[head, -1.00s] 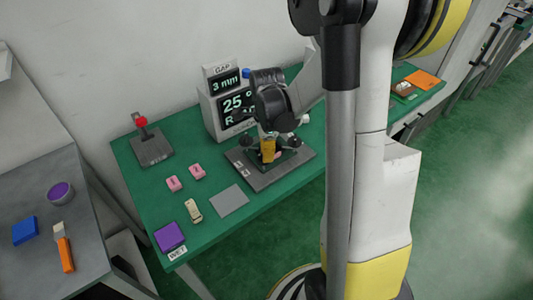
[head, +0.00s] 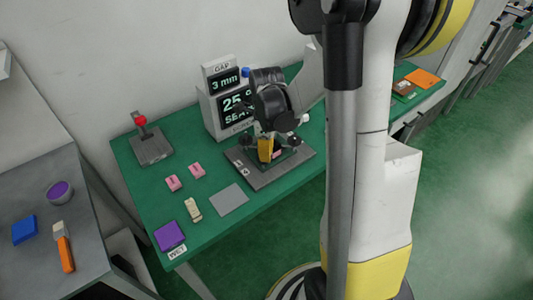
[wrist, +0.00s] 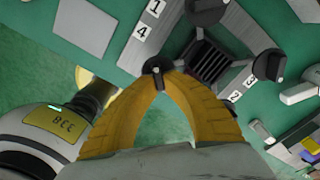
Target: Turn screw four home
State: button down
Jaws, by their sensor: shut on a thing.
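The screw fixture is a grey plate (head: 262,183) with black knobs at its corners and numbers 1 to 4 on its strips. In the wrist view, the yellow fingers of my gripper (wrist: 157,72) meet around a black knob, screw four (wrist: 155,66), beside the label 4 (wrist: 142,31). Other black knobs stand near the top (wrist: 206,8) and to the right (wrist: 269,65). A dark ribbed block (wrist: 208,61) sits between them. In the head view my gripper (head: 266,158) points down at the fixture and hides screw four.
A display (head: 235,105) behind the fixture reads 25 and partly hidden letters starting "SEA"; a smaller sign (head: 223,80) reads GAP 3 mm.

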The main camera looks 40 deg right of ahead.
jog(key=c, duration=1.5)
grip_release()
jog(key=shift+r, duration=0.1)
notch_tip(320, 180, up, 12)
jog(key=s+a+r+n+t, duration=0.2)
jog(key=s+a+n, duration=0.3)
jog(key=n, duration=0.8)
jog(key=s+a+r+n+t, duration=0.2)
jog(key=s+a+n+t, duration=0.3)
jog(key=a+n, duration=0.4)
jog(key=n, duration=0.4)
jog(key=shift+a+n, duration=0.2)
jog(key=shift+n, duration=0.2)
